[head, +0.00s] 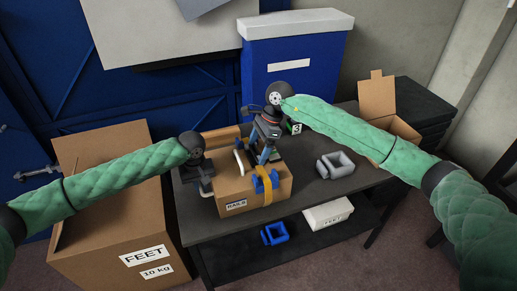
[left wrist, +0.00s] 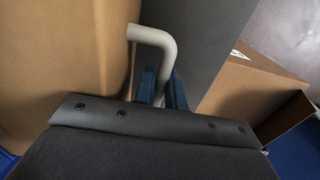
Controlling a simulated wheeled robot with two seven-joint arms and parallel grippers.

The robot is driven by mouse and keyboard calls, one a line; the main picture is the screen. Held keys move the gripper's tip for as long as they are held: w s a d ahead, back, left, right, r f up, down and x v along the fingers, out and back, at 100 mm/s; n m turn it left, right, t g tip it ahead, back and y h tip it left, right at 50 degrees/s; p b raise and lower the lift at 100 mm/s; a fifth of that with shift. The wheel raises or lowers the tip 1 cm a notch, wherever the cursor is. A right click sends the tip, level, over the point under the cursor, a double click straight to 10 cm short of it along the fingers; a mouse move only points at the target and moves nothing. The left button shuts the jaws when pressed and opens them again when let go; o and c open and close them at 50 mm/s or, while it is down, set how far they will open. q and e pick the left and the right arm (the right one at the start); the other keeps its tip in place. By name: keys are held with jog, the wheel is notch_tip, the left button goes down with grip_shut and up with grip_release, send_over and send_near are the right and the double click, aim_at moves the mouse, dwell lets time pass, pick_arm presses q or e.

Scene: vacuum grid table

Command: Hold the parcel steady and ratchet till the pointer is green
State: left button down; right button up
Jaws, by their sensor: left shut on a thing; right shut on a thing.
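The parcel (head: 240,190) is a brown box with a dark-lettered label on its front, on the dark table. A yellow strap (head: 267,197) with a blue ratchet (head: 262,181) runs over its right part. My left gripper (head: 207,190) is at the parcel's left side. In the left wrist view its blue fingers (left wrist: 160,90) are shut on a cream bent handle (left wrist: 155,38) beside a brown box face. My right gripper (head: 264,158) is shut above the ratchet, seemingly on its lever, which it mostly hides. I cannot make out the pointer.
A grey open block (head: 335,165) lies on the table's clear right part (head: 310,188). A blue block (head: 274,233) and a white box (head: 328,213) are on the lower shelf. A large FEET carton (head: 110,225) stands left; a blue bin (head: 292,65) stands behind.

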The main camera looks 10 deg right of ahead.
jog(key=g, duration=0.1)
jog(key=w+r+g, duration=0.1)
jog(key=shift+w+a+r+m+g+h, duration=0.2)
jog(key=shift+w+m+g+h, duration=0.1)
jog(key=shift+m+g, duration=0.1)
jog(key=w+g, duration=0.1)
jog(key=w+r+g, duration=0.1)
jog(key=g, duration=0.1)
jog(key=shift+a+m, duration=0.2)
jog(key=shift+m, duration=0.1)
jog(key=shift+w+a+r+m+g+h, duration=0.15)
jog(key=shift+w+g, duration=0.15)
jog(key=shift+g, duration=0.3)
jog(key=shift+w+d+m+g+h, duration=0.15)
jog(key=shift+w+g, duration=0.1)
jog(key=shift+g, duration=0.35)
jog(key=shift+w+a+g, duration=0.55)
jog(key=shift+w+g, duration=0.05)
jog(key=shift+g, duration=0.6)
jog(key=shift+f, duration=0.2)
jog(key=shift+w+d+r+m+g, duration=0.1)
jog(key=shift+w+m+g, duration=0.2)
jog(key=shift+w+m, duration=0.1)
jog(key=o, duration=1.2)
jog(key=shift+d, duration=0.1)
jog(key=shift+o, duration=0.2)
jog(key=shift+w, duration=0.1)
